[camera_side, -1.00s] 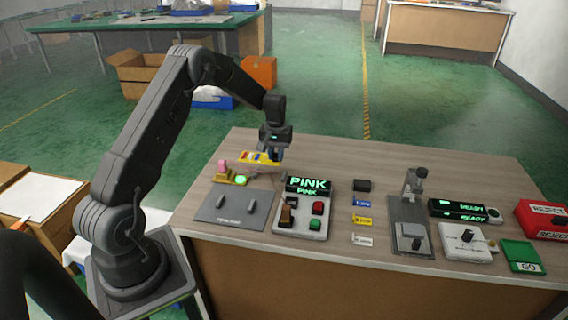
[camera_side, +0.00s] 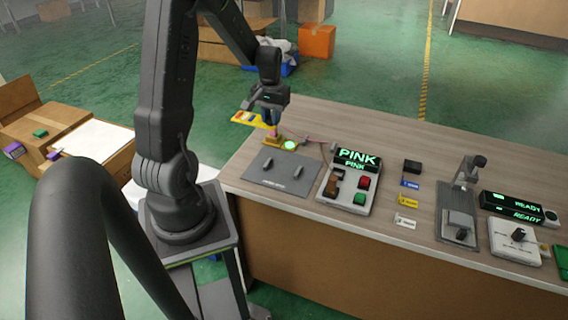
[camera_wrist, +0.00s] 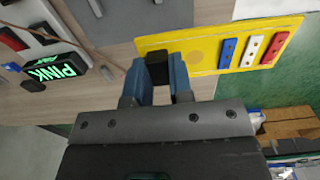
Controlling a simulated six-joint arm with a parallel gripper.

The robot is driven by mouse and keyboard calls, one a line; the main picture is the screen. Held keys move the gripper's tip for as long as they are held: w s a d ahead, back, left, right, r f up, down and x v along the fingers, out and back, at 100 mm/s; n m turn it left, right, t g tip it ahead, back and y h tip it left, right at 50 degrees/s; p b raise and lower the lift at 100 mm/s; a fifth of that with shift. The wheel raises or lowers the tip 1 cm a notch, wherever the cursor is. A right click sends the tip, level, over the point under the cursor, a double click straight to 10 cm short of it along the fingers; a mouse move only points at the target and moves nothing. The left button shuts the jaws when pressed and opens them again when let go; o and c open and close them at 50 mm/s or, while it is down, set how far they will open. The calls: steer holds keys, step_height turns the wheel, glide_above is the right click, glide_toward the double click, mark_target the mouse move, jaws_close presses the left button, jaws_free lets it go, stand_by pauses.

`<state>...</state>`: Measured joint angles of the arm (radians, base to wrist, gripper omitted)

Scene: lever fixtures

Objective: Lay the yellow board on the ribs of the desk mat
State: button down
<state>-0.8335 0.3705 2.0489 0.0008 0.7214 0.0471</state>
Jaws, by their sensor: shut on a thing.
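The yellow board (camera_side: 246,118) carries blue, white and red bars, which show clearly in the wrist view (camera_wrist: 205,62). My gripper (camera_side: 270,112) is shut on the board's black grip block (camera_wrist: 158,72), between the blue fingers (camera_wrist: 158,80). The board is held above the table's far left edge, its striped end out towards the floor. The grey desk mat (camera_side: 282,182) lies at the table's near left corner, with two raised dark ribs (camera_side: 267,163) and nothing on them. The board is apart from the mat, behind and left of it in the side view.
A pink post (camera_side: 273,134) with a lit green button (camera_side: 290,145) stands just behind the mat, close below my gripper. Right of the mat is a control box (camera_side: 346,190) with a PINK display (camera_side: 357,157). Tags and a clamp stand (camera_side: 460,200) are further right.

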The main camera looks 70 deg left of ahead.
steer(key=s+d, duration=0.3)
steer(key=s, duration=0.2)
glide_above(299, 171)
step_height(299, 171, down, 7)
steer(key=shift+s+a+f, duration=0.1)
steer(key=shift+a, duration=0.05)
steer(key=shift+f, duration=2.05)
steer(key=shift+f, duration=0.1)
steer(key=c, duration=1)
jaws_free()
